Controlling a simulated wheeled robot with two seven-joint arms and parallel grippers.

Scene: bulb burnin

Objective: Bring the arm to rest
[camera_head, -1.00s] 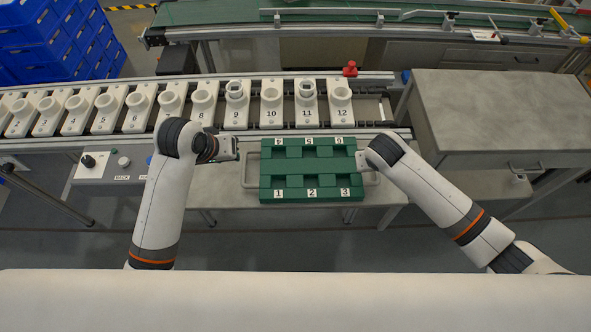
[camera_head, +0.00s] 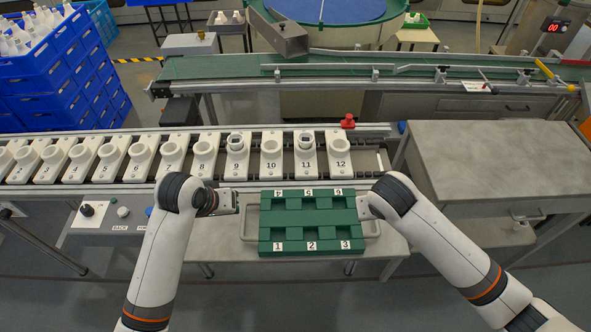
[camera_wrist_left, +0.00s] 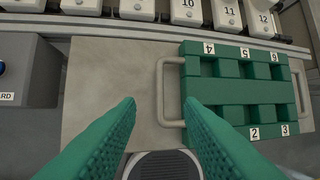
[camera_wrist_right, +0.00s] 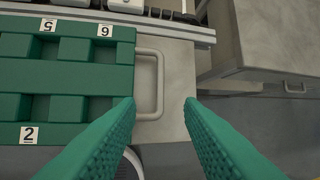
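My left gripper (camera_wrist_left: 160,108) is open and empty in the left wrist view, its green fingers apart over the grey bench, beside the left handle of the green tray. In the head view the left gripper (camera_head: 236,200) sits just left of the tray. My right gripper (camera_wrist_right: 160,108) is open and empty in the right wrist view, beside the tray's right handle (camera_wrist_right: 157,84). In the head view the right gripper (camera_head: 363,207) is at the tray's right side, largely hidden by its arm. The green tray (camera_head: 310,233) lies on the bench with empty numbered compartments.
A conveyor row of numbered white sockets (camera_head: 271,160) runs behind the tray; sockets 9 and 11 hold something. A red button (camera_head: 347,121) stands behind it. A grey table (camera_head: 490,165) is at right. Blue crates (camera_head: 60,90) with white bottles stand back left.

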